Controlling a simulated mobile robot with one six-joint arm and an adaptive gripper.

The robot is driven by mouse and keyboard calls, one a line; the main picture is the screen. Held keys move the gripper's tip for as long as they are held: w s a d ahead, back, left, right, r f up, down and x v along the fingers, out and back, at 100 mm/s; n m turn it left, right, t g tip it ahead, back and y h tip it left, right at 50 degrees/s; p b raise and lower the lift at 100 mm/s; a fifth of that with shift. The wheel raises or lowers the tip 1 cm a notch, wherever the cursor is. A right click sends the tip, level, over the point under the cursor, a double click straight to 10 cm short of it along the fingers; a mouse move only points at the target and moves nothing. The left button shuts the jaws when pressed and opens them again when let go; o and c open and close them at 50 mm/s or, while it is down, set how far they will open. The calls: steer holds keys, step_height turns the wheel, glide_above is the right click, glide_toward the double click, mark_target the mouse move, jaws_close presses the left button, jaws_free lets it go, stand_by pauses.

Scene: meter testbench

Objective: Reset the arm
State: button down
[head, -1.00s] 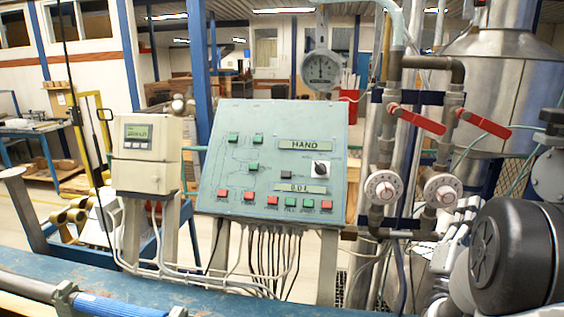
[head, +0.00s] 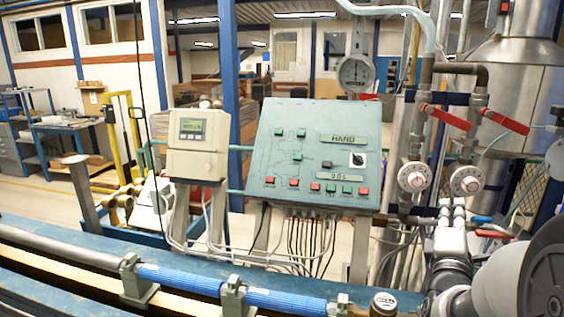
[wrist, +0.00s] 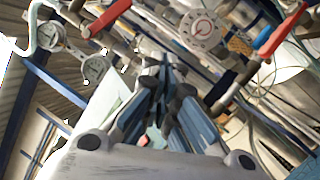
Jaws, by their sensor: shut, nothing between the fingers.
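My gripper (wrist: 165,68) is in the middle of the wrist view, with its dark blue-grey fingers together and nothing between them. It points toward the pipes and valves, apart from them as far as I can see. In the head view my arm fills the lower right corner, in front of the pipework. Its grey links hide part of the bench and the lower pipes. I cannot make out the fingertips there.
A green control panel (head: 310,150) and a beige meter box (head: 198,145) stand behind the blue bench (head: 60,232). Red-handled valves (head: 445,117) and round white dials (head: 466,181) are close to my arm. A blue pipe (head: 180,279) runs along the front.

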steer(key=s+a+f+m+g+y, duration=0.3)
steer(key=s+a+f+m+y, duration=0.15)
steer(key=a, duration=0.35)
steer(key=s+a+f+m+g+y, duration=0.3)
steer(key=s+a+m+g+y, duration=0.15)
steer(key=a, duration=0.45)
steer(key=s+a+f+m+g, duration=0.2)
steer(key=s, duration=0.5)
steer(key=s+a+f+m+g, duration=0.2)
steer(key=s, duration=0.5)
steer(key=s+a+f+m+g+y, duration=0.1)
steer(key=s+a+f+m+g, duration=0.1)
steer(key=s, duration=0.5)
steer(key=shift+a+m, duration=0.15)
steer(key=shift+m, duration=0.35)
